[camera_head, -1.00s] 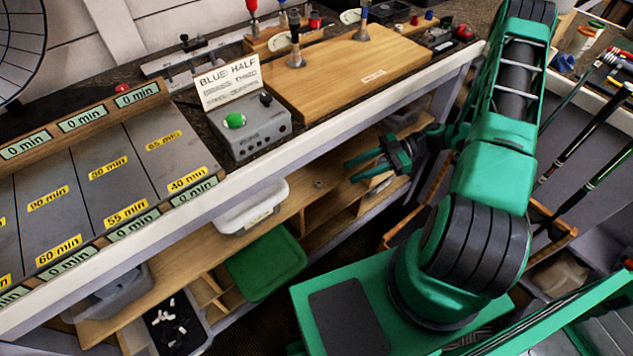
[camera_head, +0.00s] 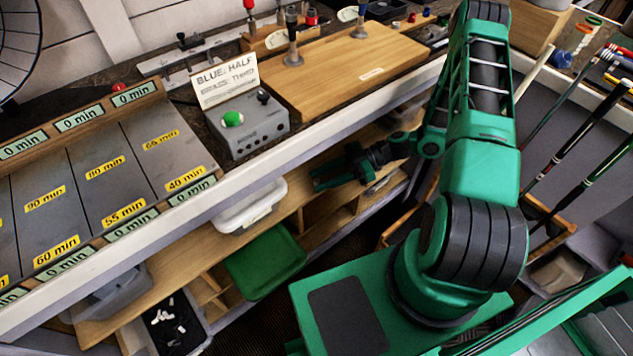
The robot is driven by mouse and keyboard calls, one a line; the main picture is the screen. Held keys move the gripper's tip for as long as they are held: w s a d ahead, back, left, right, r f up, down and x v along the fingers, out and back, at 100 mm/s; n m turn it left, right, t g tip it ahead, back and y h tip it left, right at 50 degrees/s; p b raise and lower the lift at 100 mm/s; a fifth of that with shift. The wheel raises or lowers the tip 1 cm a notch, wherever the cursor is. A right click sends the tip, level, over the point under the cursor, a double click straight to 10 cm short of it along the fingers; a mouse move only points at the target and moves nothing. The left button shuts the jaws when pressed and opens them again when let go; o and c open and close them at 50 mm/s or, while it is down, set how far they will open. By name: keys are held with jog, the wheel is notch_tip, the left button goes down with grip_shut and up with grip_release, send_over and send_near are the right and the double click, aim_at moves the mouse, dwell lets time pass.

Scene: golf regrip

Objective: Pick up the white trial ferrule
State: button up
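I cannot make out a white trial ferrule for certain. Several small white pieces (camera_head: 165,312) lie in a dark tray (camera_head: 190,345) at the bottom left, too small to identify. My gripper (camera_head: 316,179) is in front of the bench, below its front edge and over the wooden lower shelf. Its two green fingers point left and stand apart, with nothing seen between them. It is well above and to the right of the dark tray.
On top are a grey button box (camera_head: 248,130) with a sign, a wooden board (camera_head: 340,75) and a time-marked rack (camera_head: 100,165). Club shafts (camera_head: 575,140) stand at the right.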

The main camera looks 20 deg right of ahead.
grip_shut()
jog(key=shift+r, duration=0.15)
